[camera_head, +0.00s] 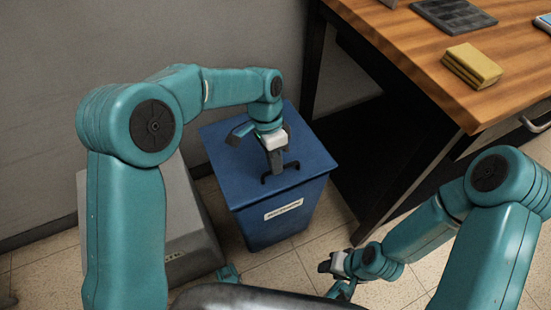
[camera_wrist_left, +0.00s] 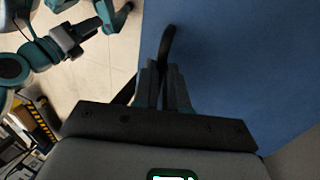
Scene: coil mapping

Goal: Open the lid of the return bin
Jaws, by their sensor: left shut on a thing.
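The blue return bin (camera_head: 275,225) stands on the floor against the wall, left of the table, with a white label on its front. Its flat blue lid (camera_head: 228,152) lies level on top and looks closed. A black handle (camera_head: 291,166) is on the lid near its front edge. My left gripper (camera_head: 277,168) reaches down from above and is shut on the handle. In the left wrist view the fingers (camera_wrist_left: 165,88) close around the dark handle (camera_wrist_left: 167,45), over the blue lid (camera_wrist_left: 225,60). My right gripper (camera_head: 335,264) is low over the floor, right of the bin; its jaws are unclear.
A wooden table (camera_head: 440,95) stands right of the bin, its leg close by. It holds a yellow stack (camera_head: 472,65) and a dark tray (camera_head: 453,16). A grey container (camera_head: 185,215) stands left of the bin. Tiled floor (camera_head: 300,265) is clear in front.

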